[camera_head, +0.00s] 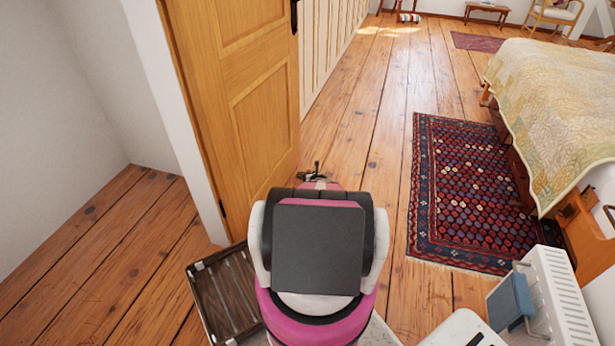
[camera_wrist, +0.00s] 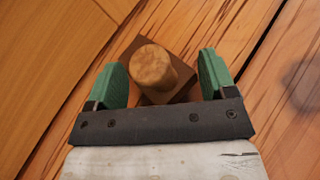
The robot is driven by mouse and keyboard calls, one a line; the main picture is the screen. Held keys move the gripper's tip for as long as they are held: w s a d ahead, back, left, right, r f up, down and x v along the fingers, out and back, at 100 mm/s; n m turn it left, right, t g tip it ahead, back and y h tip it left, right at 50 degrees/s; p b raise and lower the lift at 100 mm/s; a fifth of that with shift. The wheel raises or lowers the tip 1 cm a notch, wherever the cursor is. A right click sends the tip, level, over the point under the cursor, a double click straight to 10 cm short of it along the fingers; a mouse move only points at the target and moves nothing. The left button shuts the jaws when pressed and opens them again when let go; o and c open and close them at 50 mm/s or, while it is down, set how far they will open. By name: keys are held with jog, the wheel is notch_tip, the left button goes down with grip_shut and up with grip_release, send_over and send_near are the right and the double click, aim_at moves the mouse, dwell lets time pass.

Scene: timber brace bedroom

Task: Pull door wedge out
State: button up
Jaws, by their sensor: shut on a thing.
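The door wedge (camera_wrist: 182,90) is a dark brown block with a round, lighter wooden knob (camera_wrist: 152,66) on top, seen in the wrist view. It lies on the plank floor beside the bottom of the wooden door (camera_wrist: 45,50). My gripper (camera_wrist: 163,72) has its two green fingers on either side of the knob and is shut on the wedge. In the head view, the door (camera_head: 265,110) stands open at the left, and my gripper (camera_head: 316,172) is low at its free edge. My arm hides most of the wedge there.
A patterned red and blue rug (camera_head: 468,190) lies right of my arm, by a bed (camera_head: 555,95). A white radiator (camera_head: 555,295) is at the lower right. A dark crate (camera_head: 222,295) sits left of my arm. Bare floor (camera_head: 375,100) stretches beyond the door.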

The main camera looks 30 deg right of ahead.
jog(key=shift+s+d, duration=0.9)
jog(key=shift+s, duration=0.35)
jog(key=shift+s+d, duration=0.9)
jog(key=shift+s, duration=0.3)
jog(key=shift+s+d, duration=0.9)
jog(key=shift+s, duration=0.35)
jog(key=shift+c, duration=0.3)
jog(key=o, duration=0.9)
